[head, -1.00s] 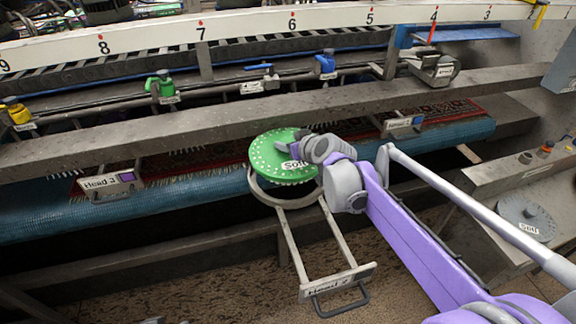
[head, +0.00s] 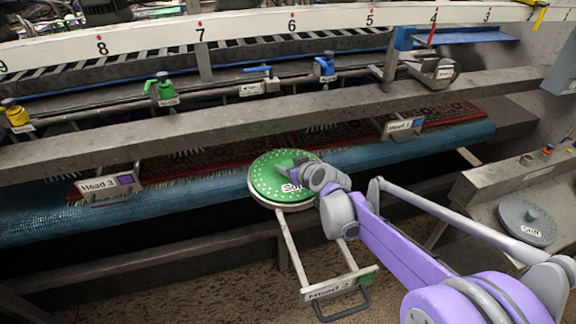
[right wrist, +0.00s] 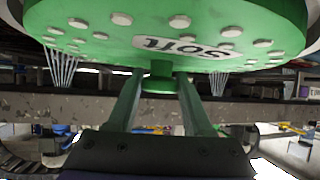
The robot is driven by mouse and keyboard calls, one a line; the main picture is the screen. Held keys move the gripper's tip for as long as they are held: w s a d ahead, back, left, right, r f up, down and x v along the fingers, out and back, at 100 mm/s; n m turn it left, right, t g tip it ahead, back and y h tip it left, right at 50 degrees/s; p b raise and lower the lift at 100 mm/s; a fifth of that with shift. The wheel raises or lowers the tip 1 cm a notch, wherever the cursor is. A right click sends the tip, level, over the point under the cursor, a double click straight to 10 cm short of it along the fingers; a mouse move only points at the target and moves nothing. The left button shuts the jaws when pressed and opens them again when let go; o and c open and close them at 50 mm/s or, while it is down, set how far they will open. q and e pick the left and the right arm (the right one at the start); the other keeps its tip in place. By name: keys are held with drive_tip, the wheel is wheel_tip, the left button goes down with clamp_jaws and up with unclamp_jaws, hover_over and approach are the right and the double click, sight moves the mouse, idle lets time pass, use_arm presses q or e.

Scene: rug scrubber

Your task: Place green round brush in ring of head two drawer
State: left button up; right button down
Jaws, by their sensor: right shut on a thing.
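The green round brush (head: 272,182), labelled "Soft", sits at the ring (head: 284,207) of the pulled-out Head 2 drawer (head: 345,285). In the head view the disc covers most of the ring, and only the ring's near rim shows. The disc looks level with the ring; whether it is fully seated I cannot tell. My right gripper (head: 308,172) is over the brush's right side. In the right wrist view its fingers (right wrist: 160,92) are shut on the short central knob of the green brush (right wrist: 165,30). My left gripper is not in view.
A grey disc labelled "Stiff" (head: 527,222) lies on the bench at right. The Head 3 front (head: 108,187) and Head 1 front (head: 403,126) stay in the machine. A grey beam (head: 250,122) with valves above it runs behind the brush. Floor is open below the drawer.

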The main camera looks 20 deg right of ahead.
drive_tip(key=c, duration=0.8)
unclamp_jaws()
drive_tip(key=shift+f, duration=0.2)
drive_tip(key=o, duration=0.5)
drive_tip(key=shift+r, duration=0.1)
drive_tip(key=shift+r, duration=0.15)
drive_tip(key=p+v, duration=0.1)
drive_tip(key=v, duration=1.1)
